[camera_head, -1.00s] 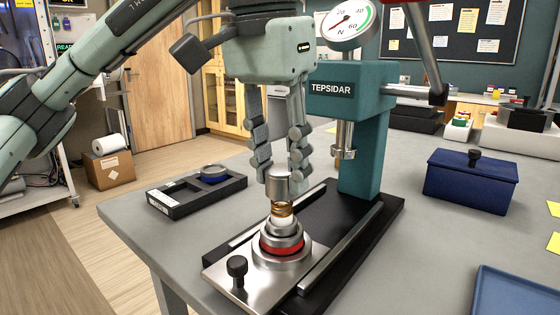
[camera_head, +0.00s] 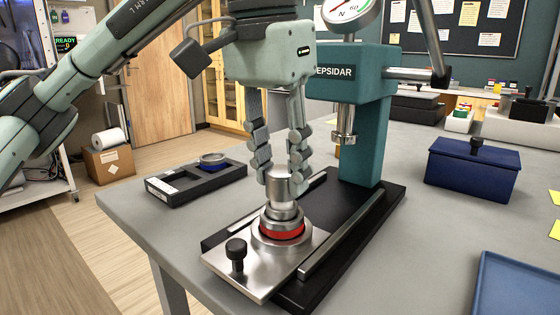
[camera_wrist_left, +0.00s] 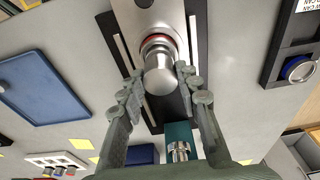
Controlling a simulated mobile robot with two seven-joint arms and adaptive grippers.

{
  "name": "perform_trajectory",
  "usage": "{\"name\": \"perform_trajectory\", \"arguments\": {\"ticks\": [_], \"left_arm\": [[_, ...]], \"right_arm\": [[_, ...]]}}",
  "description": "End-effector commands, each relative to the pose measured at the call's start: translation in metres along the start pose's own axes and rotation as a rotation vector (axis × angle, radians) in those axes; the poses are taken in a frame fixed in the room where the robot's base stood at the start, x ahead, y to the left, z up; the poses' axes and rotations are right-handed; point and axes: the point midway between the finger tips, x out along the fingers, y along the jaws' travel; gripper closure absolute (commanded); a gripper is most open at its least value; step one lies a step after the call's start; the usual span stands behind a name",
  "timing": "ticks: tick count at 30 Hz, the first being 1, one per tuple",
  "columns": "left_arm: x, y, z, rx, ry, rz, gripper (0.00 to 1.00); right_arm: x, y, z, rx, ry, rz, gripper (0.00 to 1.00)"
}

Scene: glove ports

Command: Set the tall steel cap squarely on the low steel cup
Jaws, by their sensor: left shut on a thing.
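The tall steel cap (camera_head: 278,190) is a bright, plain cylinder held upright between the fingertips of my left gripper (camera_head: 280,180). The low steel cup (camera_head: 282,212) is directly below it, above a red ring (camera_head: 283,232). The cap's lower edge is at the cup's top; I cannot tell whether they touch or a thin gap remains. No coil shows between them. In the left wrist view the cap (camera_wrist_left: 160,74) lies between the two fingers and partly hides the cup (camera_wrist_left: 158,42). My right gripper is not in view.
The cup's steel plate (camera_head: 222,268) with a black knob (camera_head: 236,250) lies on the press's black base (camera_head: 372,215). The teal press column (camera_head: 368,130) stands close behind my gripper. A black tray (camera_head: 165,187), a blue box (camera_head: 472,170) and a blue tray (camera_head: 510,285) flank it.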

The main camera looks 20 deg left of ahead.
Motion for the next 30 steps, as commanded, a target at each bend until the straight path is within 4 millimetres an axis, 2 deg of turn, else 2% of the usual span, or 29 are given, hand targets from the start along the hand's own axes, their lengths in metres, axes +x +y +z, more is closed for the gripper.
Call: {"name": "perform_trajectory", "arguments": {"ticks": [15, 16, 21, 30], "left_arm": [[0.013, 0.0, 0.002, 0.0, 0.001, 0.0, 0.96], [0.012, 0.0, 0.002, 0.0, 0.001, 0.0, 0.64], [0.012, 0.0, 0.002, 0.0, 0.001, 0.0, 0.43], [0.011, 0.0, 0.002, 0.0, 0.001, 0.0, 0.43]], "right_arm": [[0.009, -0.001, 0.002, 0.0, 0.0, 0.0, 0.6], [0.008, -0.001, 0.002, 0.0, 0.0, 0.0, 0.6], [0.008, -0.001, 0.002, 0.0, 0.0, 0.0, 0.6], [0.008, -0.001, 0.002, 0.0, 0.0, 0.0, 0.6]]}}
